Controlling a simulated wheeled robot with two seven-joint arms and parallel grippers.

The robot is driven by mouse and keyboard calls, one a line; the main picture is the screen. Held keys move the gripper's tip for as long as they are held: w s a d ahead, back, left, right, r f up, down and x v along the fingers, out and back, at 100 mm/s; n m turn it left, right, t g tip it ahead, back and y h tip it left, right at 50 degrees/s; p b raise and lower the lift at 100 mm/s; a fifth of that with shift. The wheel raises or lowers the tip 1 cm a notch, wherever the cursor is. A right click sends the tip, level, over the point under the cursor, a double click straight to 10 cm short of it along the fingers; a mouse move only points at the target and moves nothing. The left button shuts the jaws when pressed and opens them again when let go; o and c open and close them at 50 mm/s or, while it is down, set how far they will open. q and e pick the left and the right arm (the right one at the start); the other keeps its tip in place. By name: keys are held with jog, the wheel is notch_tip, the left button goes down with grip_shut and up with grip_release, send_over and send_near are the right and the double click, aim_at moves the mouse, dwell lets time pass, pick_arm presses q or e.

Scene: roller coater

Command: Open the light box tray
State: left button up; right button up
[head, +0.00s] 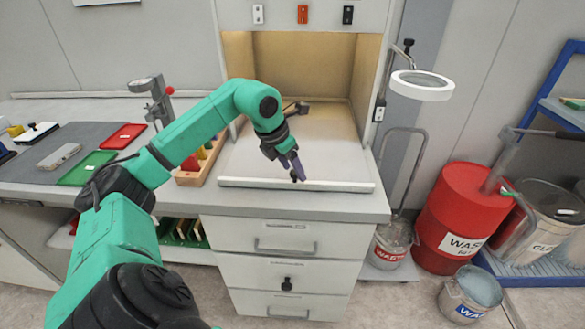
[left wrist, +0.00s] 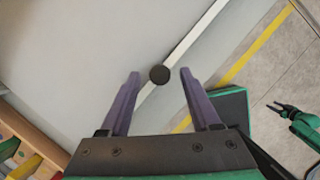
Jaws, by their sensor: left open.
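The light box tray (head: 338,186) has a pale floor and a white front lip, at the foot of the lit booth, above the counter's front edge. In the left wrist view its lip (left wrist: 203,33) runs diagonally, with a round black knob (left wrist: 159,74) on it. My left gripper (head: 298,175) has purple fingers and is open at the lip. In the left wrist view the knob shows between the open fingertips (left wrist: 160,72); I cannot tell if they touch it. My right gripper (left wrist: 280,107) shows small at the right of that view, its jaw state unclear.
A wooden rack (head: 202,162) with coloured items stands left of the tray. Drawers (head: 287,239) lie below the counter. A ring lamp (head: 422,85) hangs at the right. A red waste drum (head: 462,210) and buckets stand on the floor at the right.

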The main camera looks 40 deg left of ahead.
pick_arm(q)
jog(key=p+v, duration=0.1)
jog(key=v, duration=1.3)
jog(key=shift+s, duration=0.15)
